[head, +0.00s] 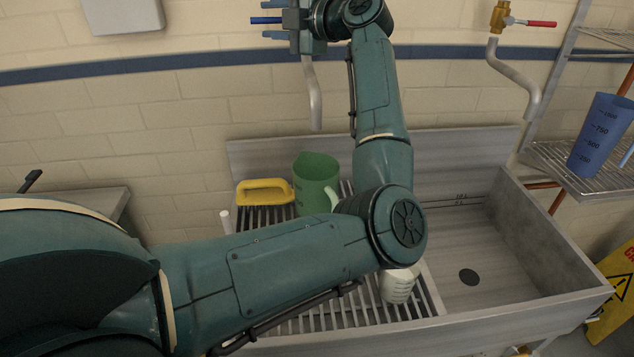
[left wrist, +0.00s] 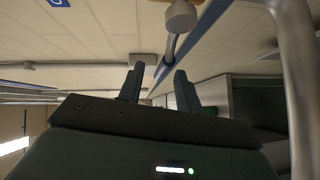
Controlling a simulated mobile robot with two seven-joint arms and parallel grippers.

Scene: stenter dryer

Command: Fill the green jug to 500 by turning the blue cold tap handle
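The green jug (head: 314,178) stands upright on the slatted left part of the sink, with part of its lower right side behind my arm. A grey spout (head: 314,98) ends above its mouth; no water shows. The blue tap handle (head: 266,20) sticks out to the left beside my left gripper (head: 278,22), which hides the tap body. In the left wrist view my left gripper (left wrist: 159,88) has its two fingers apart, with a gap between them. I cannot tell whether they touch the handle. The jug's scale is not readable. My right gripper is not in view.
A red-handled tap (head: 530,23) is at the right. A blue jug (head: 603,132) stands on a wire shelf (head: 575,180). The sink basin (head: 490,250) is empty.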

